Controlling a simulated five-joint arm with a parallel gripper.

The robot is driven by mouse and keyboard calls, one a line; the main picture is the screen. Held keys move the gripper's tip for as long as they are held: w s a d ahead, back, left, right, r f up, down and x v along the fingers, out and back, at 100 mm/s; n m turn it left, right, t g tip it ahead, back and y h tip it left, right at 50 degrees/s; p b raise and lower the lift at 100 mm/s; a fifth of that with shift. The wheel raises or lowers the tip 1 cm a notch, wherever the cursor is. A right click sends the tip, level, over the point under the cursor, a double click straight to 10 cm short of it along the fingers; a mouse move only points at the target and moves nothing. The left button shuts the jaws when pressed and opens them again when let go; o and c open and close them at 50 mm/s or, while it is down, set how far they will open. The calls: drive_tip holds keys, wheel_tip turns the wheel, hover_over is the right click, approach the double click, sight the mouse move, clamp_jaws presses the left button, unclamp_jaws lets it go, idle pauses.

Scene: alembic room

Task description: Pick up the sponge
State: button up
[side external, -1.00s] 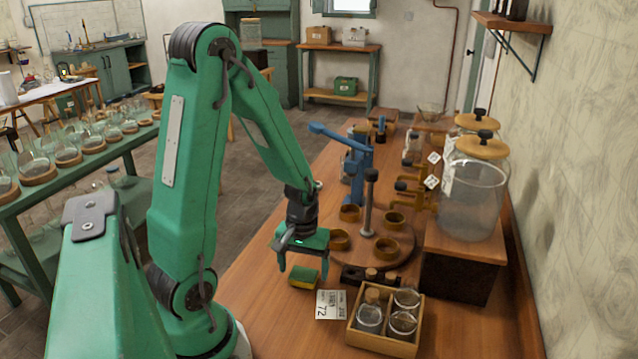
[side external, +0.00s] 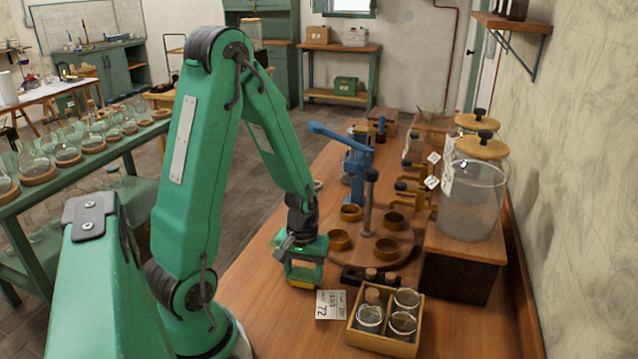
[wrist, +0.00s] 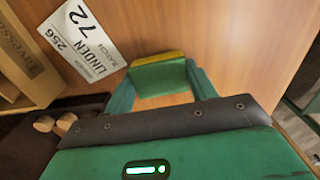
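The sponge (side external: 302,283) is a small block with a green layer and a yellow layer. In the side view it is at the table's left part, largely hidden by my gripper (side external: 303,277). In the wrist view the sponge (wrist: 160,77) fills the gap between the two green fingers (wrist: 160,88), one along each side, with no clear gap. My gripper looks shut on it. The sponge is at table level; I cannot tell whether it is raised at all.
A label card (side external: 331,304) lies just right of the sponge. A wooden box (side external: 385,343) of glass jars stands beyond it. A round wooden stand (side external: 362,251) with cups and a blue lever press (side external: 355,165) are behind. Bare table lies in front.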

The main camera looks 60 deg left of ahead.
sight(304, 274)
drive_tip(key=c, duration=0.4)
drive_tip(key=shift+o, duration=0.2)
drive_tip(key=shift+r, duration=0.1)
drive_tip(key=shift+r, duration=1.3)
drive_tip(key=shift+d+r, duration=0.2)
drive_tip(key=shift+r, duration=0.6)
drive_tip(key=s+d+r, duration=0.1)
drive_tip(key=d+r, duration=0.5)
drive_tip(key=d, duration=0.5)
drive_tip(key=shift+d+r, duration=0.15)
drive_tip(key=shift+r, duration=0.2)
